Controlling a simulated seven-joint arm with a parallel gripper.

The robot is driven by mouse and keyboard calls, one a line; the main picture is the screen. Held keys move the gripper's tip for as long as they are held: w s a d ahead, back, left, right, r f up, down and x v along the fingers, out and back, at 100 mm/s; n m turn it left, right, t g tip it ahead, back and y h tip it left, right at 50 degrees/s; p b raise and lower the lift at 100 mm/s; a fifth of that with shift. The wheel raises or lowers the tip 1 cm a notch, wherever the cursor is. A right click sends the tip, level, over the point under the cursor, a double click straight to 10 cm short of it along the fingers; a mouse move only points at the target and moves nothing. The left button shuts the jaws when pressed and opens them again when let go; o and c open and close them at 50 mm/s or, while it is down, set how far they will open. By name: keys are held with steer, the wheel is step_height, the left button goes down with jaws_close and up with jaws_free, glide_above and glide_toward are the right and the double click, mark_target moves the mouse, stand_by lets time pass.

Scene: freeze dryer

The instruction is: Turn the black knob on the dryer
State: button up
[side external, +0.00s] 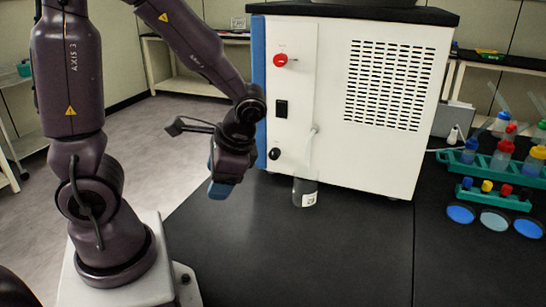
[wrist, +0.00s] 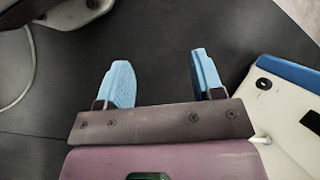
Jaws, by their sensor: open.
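The white dryer (side external: 385,165) stands on the black bench, with a blue edge on its left side. Its round black knob (side external: 274,153) is low on the front panel, below a black rocker switch (side external: 281,108) and a red knob (side external: 281,60). The black knob also shows at the right of the wrist view (wrist: 263,84). My gripper (side external: 220,188) hangs to the left of the knob and apart from it, with its blue fingers pointing down. In the wrist view my gripper (wrist: 160,72) is open, with only bare bench between the fingers.
A clear bottle (side external: 305,192) hangs or stands under a white tap beside the knob, close to the dryer's front. Teal racks with colored-cap bottles (side external: 500,165) and blue dishes (side external: 460,214) are at the right. The bench's front middle is clear.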

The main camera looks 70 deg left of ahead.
steer(key=s+a+f+m+g+y, duration=0.2)
steer(key=a+f+m+g+y, duration=0.25)
steer(key=a, duration=0.35)
steer(key=m+t+y, duration=0.4)
steer(key=m+t, duration=1.7)
steer(key=m, duration=0.2)
glide_toward(273, 156)
steer(key=x, duration=1)
steer(key=shift+w+a, duration=0.1)
steer(key=shift+a, duration=0.05)
steer(key=c, duration=0.9)
